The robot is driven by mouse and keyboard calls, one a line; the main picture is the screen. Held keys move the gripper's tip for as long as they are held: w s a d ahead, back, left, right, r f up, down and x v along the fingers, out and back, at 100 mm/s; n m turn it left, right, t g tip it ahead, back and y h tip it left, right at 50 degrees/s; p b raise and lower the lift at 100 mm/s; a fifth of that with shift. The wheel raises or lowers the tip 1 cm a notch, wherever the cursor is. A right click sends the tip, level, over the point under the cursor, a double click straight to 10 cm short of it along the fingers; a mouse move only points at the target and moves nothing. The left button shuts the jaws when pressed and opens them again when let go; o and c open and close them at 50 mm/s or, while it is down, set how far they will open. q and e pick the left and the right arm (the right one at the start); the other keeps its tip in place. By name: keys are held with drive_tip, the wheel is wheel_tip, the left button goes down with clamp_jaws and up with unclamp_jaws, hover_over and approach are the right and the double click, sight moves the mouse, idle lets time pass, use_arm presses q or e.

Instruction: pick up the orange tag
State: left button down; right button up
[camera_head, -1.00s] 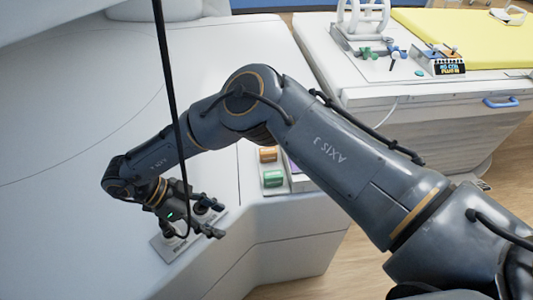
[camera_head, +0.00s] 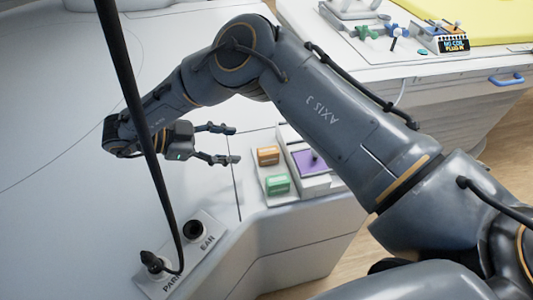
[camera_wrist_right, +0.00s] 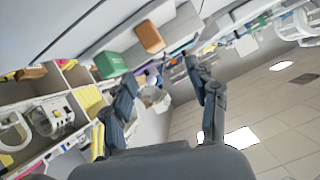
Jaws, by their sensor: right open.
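The orange tag (camera_head: 268,155) is a small block lying on a white tray at the edge of the white surface in the head view. It also shows at the upper middle of the right wrist view (camera_wrist_right: 149,37). A green tag (camera_head: 277,183) lies just in front of it. My right gripper (camera_head: 234,144) is open and empty, left of the orange tag, with its fingers pointing toward it and a gap between them. In the wrist view both tags appear beyond the fingertips. My left gripper is not in view.
A purple pad (camera_head: 311,161) sits right of the tags. A panel with two round sockets (camera_head: 205,226) and a black cable is at the lower left. A second table with a yellow mat (camera_head: 490,20) and small items stands at the upper right. The white surface around my gripper is clear.

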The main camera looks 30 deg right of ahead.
sight(263, 152)
drive_tip(key=x, duration=0.4)
drive_tip(key=shift+d, duration=0.1)
drive_tip(key=shift+s+d+f, duration=0.15)
drive_tip(key=shift+d+f, duration=0.15)
drive_tip(key=x, duration=0.2)
drive_tip(key=p+x, duration=0.1)
drive_tip(key=x, duration=0.1)
drive_tip(key=shift+s+d+f, duration=0.2)
drive_tip(key=shift+s+f, duration=0.1)
drive_tip(key=shift+f, duration=0.1)
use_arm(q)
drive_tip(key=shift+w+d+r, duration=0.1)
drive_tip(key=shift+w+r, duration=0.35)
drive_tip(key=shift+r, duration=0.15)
use_arm(e)
drive_tip(key=shift+a, duration=0.1)
drive_tip(key=shift+c, duration=1.4)
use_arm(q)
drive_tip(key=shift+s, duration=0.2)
use_arm(e)
clamp_jaws()
